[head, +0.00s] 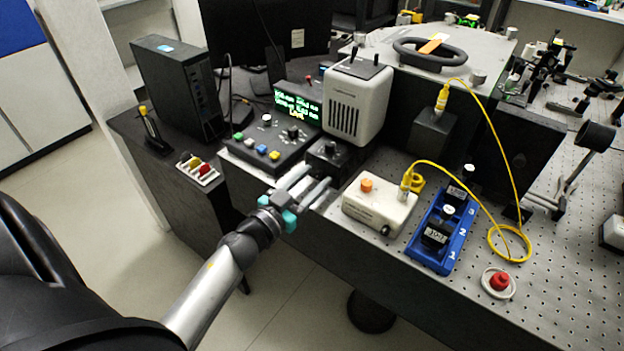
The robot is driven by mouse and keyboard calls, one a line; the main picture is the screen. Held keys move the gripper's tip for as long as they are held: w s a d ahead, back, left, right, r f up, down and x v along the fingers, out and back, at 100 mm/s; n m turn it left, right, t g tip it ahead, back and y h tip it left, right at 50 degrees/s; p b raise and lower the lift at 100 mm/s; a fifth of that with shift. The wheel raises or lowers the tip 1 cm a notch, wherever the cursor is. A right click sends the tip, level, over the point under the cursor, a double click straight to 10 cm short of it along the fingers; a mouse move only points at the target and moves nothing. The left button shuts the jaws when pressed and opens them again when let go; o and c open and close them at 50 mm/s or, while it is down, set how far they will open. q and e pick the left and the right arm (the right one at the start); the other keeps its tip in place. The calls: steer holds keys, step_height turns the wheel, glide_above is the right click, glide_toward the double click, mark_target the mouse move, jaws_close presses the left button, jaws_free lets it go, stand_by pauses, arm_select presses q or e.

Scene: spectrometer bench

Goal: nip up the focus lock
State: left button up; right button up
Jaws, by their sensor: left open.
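My left gripper (316,178) is open at the front edge of the bench, its two pale fingers pointing up and right. Just beyond the fingertips is a small black box (338,163) with a dark round knob (330,149) on top. The fingers look empty, and I cannot tell whether they touch the box. No label reading focus lock is legible, so I cannot tell for certain which part it is. My right gripper is not in view.
A control panel (243,152) with coloured buttons stands left of the box, below a green-lit display (297,106). A cream box with an orange knob (366,185) and a blue tray (432,262) stand to the right. A yellow cable (511,175) loops across the perforated bench.

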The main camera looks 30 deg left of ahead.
arm_select(q)
jaws_close()
stand_by(0.5)
